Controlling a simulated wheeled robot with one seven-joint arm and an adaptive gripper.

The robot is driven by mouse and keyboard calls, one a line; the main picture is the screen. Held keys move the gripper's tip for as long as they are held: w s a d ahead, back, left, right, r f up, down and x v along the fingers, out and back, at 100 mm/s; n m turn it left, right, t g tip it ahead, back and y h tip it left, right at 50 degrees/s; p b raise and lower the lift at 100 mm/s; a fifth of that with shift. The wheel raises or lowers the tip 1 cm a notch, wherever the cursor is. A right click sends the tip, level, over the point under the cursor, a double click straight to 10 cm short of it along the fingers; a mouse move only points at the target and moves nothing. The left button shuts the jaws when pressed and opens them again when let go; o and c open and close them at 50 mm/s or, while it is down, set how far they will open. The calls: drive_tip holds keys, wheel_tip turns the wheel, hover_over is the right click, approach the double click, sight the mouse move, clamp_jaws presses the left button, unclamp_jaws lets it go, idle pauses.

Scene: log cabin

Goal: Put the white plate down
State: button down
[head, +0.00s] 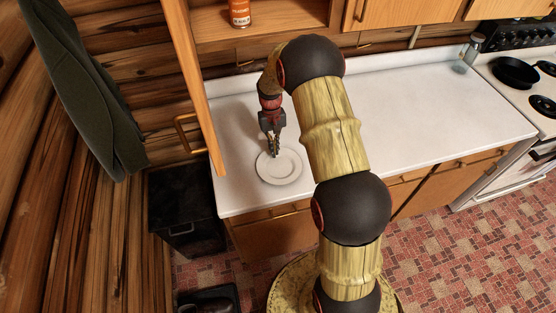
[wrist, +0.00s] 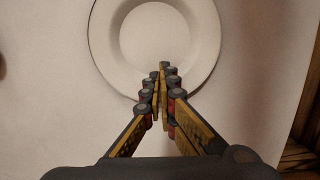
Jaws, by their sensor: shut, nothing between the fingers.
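The white plate (head: 279,167) lies flat on the white countertop (head: 417,118), near its left front corner. In the wrist view the plate (wrist: 108,45) fills the upper middle, with its near rim partly hidden behind the fingers. My gripper (head: 275,154) points down over the plate in the head view. Its fingertips (wrist: 160,70) are together with nothing between them, and they overlap the plate's near part in the wrist view. I cannot tell whether the fingertips touch the plate.
An open cabinet door (head: 197,95) hangs close to the left of my arm. An orange-labelled container (head: 239,13) stands on the cabinet shelf. A stove with a black pan (head: 515,72) is at the far right.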

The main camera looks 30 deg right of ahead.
drive_tip(key=shift+w+d, duration=0.2)
drive_tip(key=shift+w, duration=0.5)
drive_tip(key=shift+w+d, duration=0.2)
drive_tip(key=shift+w, duration=0.5)
